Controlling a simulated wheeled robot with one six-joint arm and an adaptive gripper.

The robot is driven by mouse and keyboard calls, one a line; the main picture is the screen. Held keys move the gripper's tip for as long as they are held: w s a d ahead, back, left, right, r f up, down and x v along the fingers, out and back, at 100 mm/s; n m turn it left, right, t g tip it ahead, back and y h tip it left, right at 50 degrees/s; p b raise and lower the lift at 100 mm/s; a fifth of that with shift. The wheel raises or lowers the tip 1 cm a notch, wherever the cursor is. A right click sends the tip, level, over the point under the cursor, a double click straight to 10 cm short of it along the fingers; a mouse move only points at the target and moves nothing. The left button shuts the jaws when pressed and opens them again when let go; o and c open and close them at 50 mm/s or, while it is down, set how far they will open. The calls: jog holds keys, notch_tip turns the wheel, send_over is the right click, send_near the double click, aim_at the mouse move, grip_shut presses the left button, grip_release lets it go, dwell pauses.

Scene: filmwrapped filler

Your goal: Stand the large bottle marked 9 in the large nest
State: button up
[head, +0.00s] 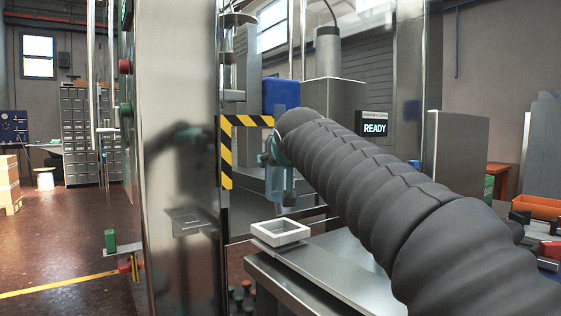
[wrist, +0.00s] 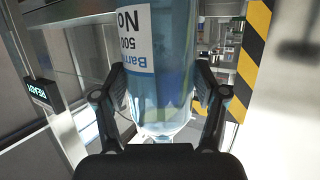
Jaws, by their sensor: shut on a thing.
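A clear bluish bottle (wrist: 172,70) with a white label stands between the fingers of my gripper (wrist: 162,105) in the wrist view. The gripper is shut on it. The label print is upside down in this view; "500" and "No" show, but the number after "No" is cut off. In the head view my gripper (head: 270,158) is at the striped machine opening, mostly hidden behind my dark ribbed arm. A bluish part of what seems to be the bottle (head: 277,184) shows below it. I cannot make out the large nest for certain.
A yellow-black striped frame (head: 226,170) edges the opening and is close on the right in the wrist view (wrist: 252,48). A white square frame (head: 280,232) sits on a metal bench below. A READY display (head: 374,127) stands behind. A wide steel column (head: 185,150) stands left.

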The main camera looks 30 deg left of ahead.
aim_at(282, 179)
jog(key=shift+f+b, duration=1.8)
jog(key=shift+f, duration=0.4)
jog(key=shift+d+f+b, duration=0.1)
jog(key=shift+f+b, duration=1.6)
jog(key=shift+f, duration=0.35)
dwell(0.3)
jog(key=o, duration=1.8)
jog(key=shift+f, duration=0.15)
jog(key=v, duration=1.2)
jog(key=shift+s, duration=0.15)
